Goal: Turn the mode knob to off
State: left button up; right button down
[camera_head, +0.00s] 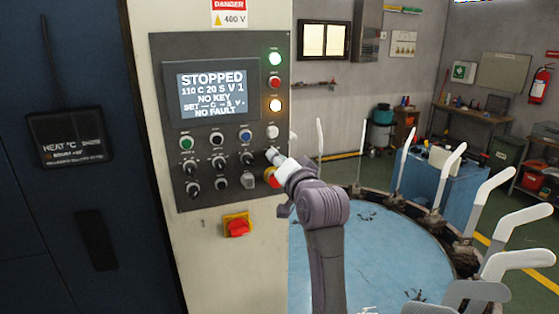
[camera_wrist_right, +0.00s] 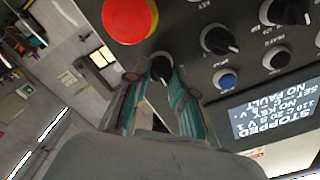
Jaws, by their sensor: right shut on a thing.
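The control panel (camera_head: 232,115) is a dark plate on a cream cabinet. Its display (camera_head: 212,92) reads STOPPED, 110 C 20 S V 1, NO KEY, NO FAULT. My right gripper (camera_head: 274,157) reaches the panel's right column, just above the red emergency button (camera_head: 269,178). In the right wrist view its fingers (camera_wrist_right: 160,84) are shut on a black knob (camera_wrist_right: 160,66) beside the large red button (camera_wrist_right: 130,18). The knob's label is too small to read, so I cannot tell its setting. My left gripper is out of view.
Other black knobs (camera_head: 218,162) and a blue button (camera_head: 245,135) sit close to the left. A red switch on a yellow plate (camera_head: 237,227) is below the panel. A round blue table (camera_head: 375,245) ringed with white upright forms stands to the right.

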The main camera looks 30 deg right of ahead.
dwell(0.4)
jog(key=c, duration=1.3)
grip_release()
jog(key=o, duration=0.3)
jog(key=shift+w, duration=0.2)
jog(key=shift+o, duration=0.2)
jog(key=v, duration=0.7)
jog(key=shift+s, duration=0.3)
